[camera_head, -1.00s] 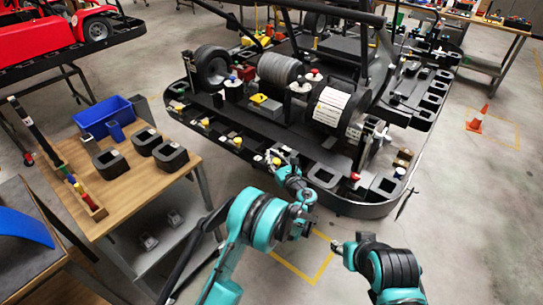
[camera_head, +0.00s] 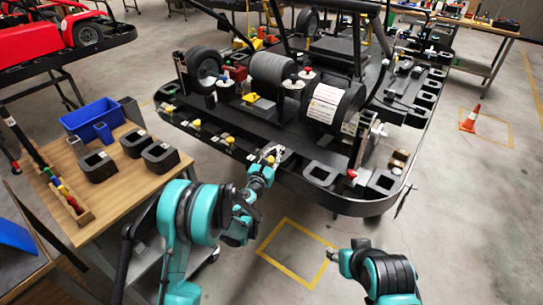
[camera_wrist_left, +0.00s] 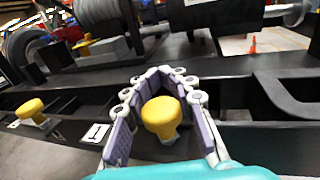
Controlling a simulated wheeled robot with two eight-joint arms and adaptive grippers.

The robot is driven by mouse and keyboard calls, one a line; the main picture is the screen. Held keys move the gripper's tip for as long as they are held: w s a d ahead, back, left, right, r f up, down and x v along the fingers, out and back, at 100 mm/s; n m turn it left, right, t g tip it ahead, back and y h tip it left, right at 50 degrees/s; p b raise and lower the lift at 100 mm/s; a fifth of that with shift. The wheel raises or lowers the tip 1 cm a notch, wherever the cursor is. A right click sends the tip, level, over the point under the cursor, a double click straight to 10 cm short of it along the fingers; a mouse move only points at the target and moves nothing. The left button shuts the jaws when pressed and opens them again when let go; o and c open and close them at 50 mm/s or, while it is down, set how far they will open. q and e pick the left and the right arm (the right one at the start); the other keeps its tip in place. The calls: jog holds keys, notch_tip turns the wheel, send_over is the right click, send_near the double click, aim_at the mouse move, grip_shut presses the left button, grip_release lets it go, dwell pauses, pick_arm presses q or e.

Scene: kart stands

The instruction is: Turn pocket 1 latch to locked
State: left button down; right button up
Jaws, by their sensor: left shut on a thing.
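My left gripper (camera_head: 267,160) is at the front edge of the black kart stand (camera_head: 300,180). In the left wrist view, its fingers (camera_wrist_left: 160,95) are closed around a yellow latch knob (camera_wrist_left: 162,115), one on each side. A second yellow knob (camera_wrist_left: 30,109) sits to the left in that view, beside a small white label (camera_wrist_left: 96,133). More yellow knobs (camera_head: 230,140) line the front edge in the head view. The pocket numbers are too small to read, and the latch's locked position cannot be told. My right gripper (camera_head: 334,254) is over the floor, apart from the stand; its fingers are unclear.
A wooden table (camera_head: 125,190) at the left holds a blue bin (camera_head: 98,116) and several black blocks (camera_head: 160,156). Rollers and wheels stand on the kart stand behind the knobs. An orange cone (camera_head: 469,121) stands on the floor at the right. Floor in front is clear.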

pick_arm(q)
jog(key=m+g+h, duration=0.1)
jog(key=h, duration=0.1)
jog(key=m+g+h+b, duration=0.1)
jog(key=m+h, duration=0.1)
jog(key=h, duration=0.1)
jog(key=shift+s+d+m+g, duration=0.2)
jog(key=shift+d+m+g, duration=0.1)
jog(key=shift+d+g, duration=0.1)
jog(key=shift+s+d+m+g+h, duration=0.15)
jog(key=shift+m+g+h, duration=0.5)
jog(key=shift+g, duration=0.1)
jog(key=shift+s+d+m+g+h, duration=0.2)
jog(key=shift+m+g+h, duration=0.4)
jog(key=shift+g, duration=0.1)
jog(key=shift+s+d+m+g+h, duration=0.15)
jog(key=shift+m+g+h, duration=0.5)
jog(key=shift+g, duration=0.1)
jog(key=c, duration=1.2)
grip_release()
jog(key=shift+d, duration=0.1)
jog(key=v, duration=1.2)
